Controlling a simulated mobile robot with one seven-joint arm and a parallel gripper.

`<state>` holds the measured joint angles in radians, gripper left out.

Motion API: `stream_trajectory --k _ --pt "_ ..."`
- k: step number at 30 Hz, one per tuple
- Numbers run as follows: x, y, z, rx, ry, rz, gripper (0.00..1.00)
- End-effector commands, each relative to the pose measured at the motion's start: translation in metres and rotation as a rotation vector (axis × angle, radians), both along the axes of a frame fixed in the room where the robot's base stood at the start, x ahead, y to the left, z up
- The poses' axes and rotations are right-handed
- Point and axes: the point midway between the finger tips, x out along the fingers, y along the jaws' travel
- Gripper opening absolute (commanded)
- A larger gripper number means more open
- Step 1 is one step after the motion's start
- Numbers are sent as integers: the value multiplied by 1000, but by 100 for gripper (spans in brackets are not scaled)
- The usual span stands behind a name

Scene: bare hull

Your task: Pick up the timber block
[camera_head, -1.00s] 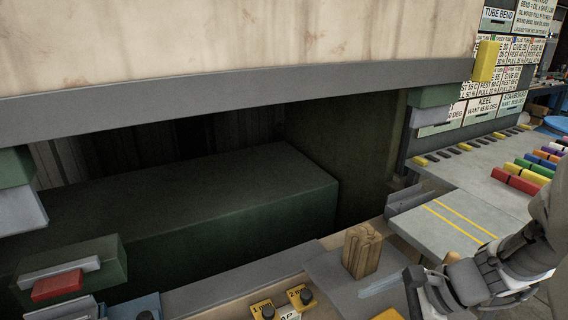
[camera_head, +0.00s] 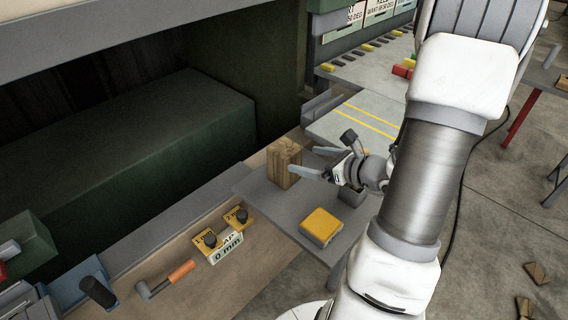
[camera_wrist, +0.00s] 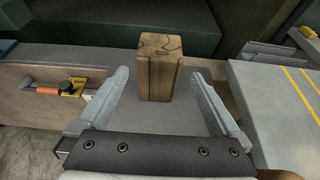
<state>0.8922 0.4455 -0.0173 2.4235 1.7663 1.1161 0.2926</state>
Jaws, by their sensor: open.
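The timber block (camera_head: 284,163) is a brown wooden block standing upright on a small grey shelf (camera_head: 270,200) beside the large machine. In the wrist view the block (camera_wrist: 158,72) stands straight ahead, near the middle and top. My gripper (camera_head: 322,162) is to the right of the block in the head view, at about its height. In the wrist view the two pale fingers of my gripper (camera_wrist: 165,90) are spread wide with nothing gripped between them. The block is at or just beyond the fingertips; I cannot tell exactly how far.
A yellow block (camera_head: 321,226) lies on the same shelf. A grey table with yellow lines (camera_head: 362,124) lies behind. The dark green machine bed (camera_head: 140,150) borders the left.

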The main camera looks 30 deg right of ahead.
Motion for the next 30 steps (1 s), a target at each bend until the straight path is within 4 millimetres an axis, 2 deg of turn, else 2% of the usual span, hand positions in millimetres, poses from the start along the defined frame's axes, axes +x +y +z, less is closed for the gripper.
stream_trajectory --k 4,11,21,30 --pt "23 9 -11 0 0 3 100" --pt "37 14 -17 0 1 2 100" --pt "75 29 -36 1 0 2 100" --pt "79 30 -38 -1 0 1 100"
